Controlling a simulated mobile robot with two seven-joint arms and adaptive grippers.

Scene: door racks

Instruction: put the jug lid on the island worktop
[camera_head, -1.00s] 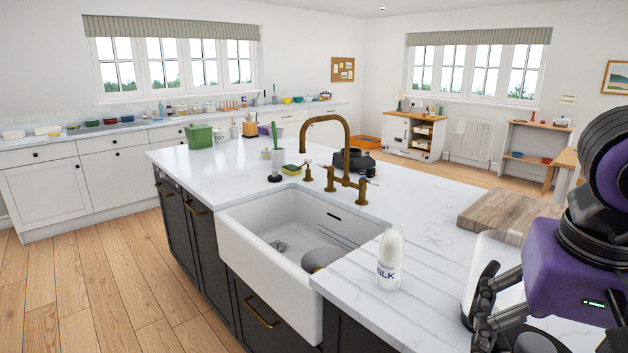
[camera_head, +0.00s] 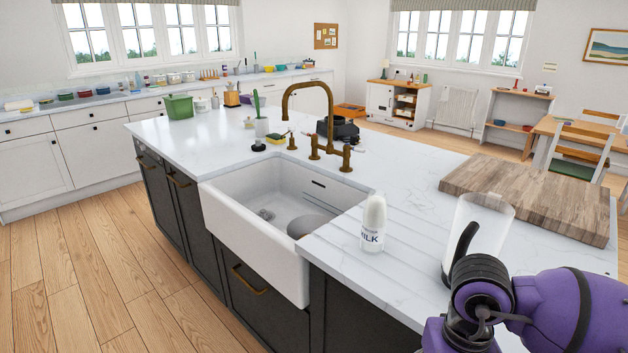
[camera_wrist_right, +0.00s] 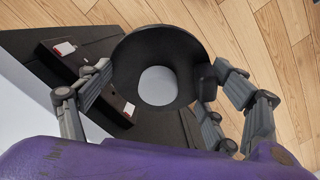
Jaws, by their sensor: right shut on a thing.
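The jug lid (camera_wrist_right: 135,62), a black disc with a pale round centre and a small tab, is held between the fingers of my right gripper (camera_wrist_right: 165,82) in the right wrist view. Cabinet fronts and floor show behind it. In the head view my right arm is at the bottom right; its fingers and the lid are not visible there. A clear jug (camera_head: 480,225) with a black handle stands on the island worktop (camera_head: 420,225), partly hidden by my arm. My left gripper is not in view.
A milk bottle (camera_head: 373,225) stands left of the jug beside the sink (camera_head: 290,195). A thick wooden board (camera_head: 530,198) lies behind the jug. A brass tap (camera_head: 318,120) rises behind the sink. Worktop between the tap and the board is clear.

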